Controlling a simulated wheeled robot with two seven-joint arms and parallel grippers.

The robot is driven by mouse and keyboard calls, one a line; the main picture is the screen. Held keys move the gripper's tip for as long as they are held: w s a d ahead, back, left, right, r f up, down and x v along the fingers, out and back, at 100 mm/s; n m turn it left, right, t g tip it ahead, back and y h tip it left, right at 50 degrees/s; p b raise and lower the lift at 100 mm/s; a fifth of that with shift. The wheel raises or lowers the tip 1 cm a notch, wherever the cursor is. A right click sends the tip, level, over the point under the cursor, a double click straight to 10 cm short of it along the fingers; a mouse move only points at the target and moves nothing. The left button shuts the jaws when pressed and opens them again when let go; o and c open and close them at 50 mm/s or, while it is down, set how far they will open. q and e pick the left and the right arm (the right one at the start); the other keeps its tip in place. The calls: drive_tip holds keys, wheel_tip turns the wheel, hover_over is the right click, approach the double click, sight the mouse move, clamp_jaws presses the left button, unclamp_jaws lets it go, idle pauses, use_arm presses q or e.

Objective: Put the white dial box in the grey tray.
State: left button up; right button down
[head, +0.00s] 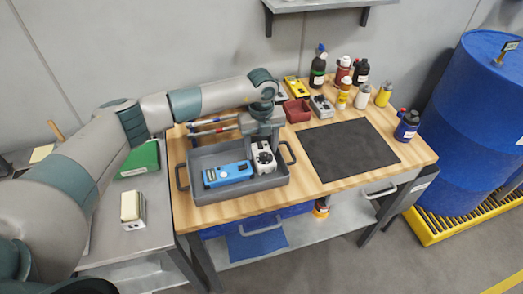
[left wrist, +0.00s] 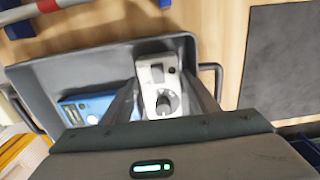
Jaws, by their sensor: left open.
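The white dial box (head: 264,158), with a dark round dial, is inside the grey tray (head: 240,191) at its right end. It also shows in the left wrist view (left wrist: 157,72), dial up, beside the tray's right wall. My left gripper (head: 262,143) is over the tray, pointing down. Its open fingers (left wrist: 160,82) stand on either side of the box, and I cannot tell whether they touch it. The gripper hides part of the box in both views. My right gripper is not in view.
A blue meter (head: 228,174) lies in the tray left of the box. A black mat (head: 348,150) covers the right of the wooden bench. Several bottles, a red bin (head: 297,111) and a grey dial box (head: 321,106) stand along the back. A blue drum (head: 475,110) is at the right.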

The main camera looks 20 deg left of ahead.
sight(262, 150)
use_arm(q)
wheel_tip(262, 150, up, 7)
drive_tip(key=b, duration=0.2)
drive_tip(key=shift+f+b, duration=0.15)
drive_tip(key=shift+b, duration=0.2)
drive_tip(key=shift+r+b, duration=0.6)
drive_tip(key=shift+r, duration=1.7)
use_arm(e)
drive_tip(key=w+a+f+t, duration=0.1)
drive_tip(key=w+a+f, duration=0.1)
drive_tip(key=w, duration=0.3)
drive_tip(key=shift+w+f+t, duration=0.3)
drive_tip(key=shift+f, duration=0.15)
